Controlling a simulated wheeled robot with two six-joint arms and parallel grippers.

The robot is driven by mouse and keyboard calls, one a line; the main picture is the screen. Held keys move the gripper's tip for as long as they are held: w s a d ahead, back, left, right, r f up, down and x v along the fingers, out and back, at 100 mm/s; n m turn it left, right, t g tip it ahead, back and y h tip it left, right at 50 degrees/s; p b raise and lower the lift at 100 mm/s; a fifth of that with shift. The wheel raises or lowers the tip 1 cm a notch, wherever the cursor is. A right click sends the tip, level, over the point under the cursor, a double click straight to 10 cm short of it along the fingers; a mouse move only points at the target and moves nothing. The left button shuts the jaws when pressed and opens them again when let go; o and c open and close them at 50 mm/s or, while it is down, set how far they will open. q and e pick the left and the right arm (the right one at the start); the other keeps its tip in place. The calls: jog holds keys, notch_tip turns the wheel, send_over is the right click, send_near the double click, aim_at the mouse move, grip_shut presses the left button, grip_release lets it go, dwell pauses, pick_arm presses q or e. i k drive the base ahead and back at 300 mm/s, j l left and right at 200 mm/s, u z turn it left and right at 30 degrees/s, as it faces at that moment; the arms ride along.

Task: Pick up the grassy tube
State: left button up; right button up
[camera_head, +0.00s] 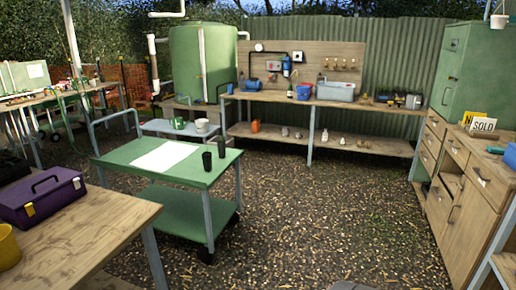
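No thing in the camera_head view can be clearly made out as the grassy tube. Two dark, upright cylinders stand near the right end of the green cart (205,178): a nearer one (207,161) and a farther one (221,148). They look blackish green, and I cannot tell whether either is a tube. Thin green and other coloured lengths (83,88) show at the long bench on the far left, too small to tell apart. Neither of my grippers is in view.
A wooden table (95,235) at the lower left holds a purple toolbox (40,200) and a yellow pot (8,247). A workbench (330,100) stands at the back. Wooden drawers (470,215) line the right. The gravel ground (320,220) between is clear.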

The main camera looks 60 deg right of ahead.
aim_at(221, 144)
jog(key=z, duration=1.6)
jog(key=i+l, duration=0.35)
jog(key=i, duration=0.2)
jog(key=i+l, duration=0.4)
jog(key=i, duration=0.15)
jog(key=i+l, duration=0.35)
jog(key=i, duration=0.25)
jog(key=i+l, duration=0.4)
jog(key=i, duration=0.15)
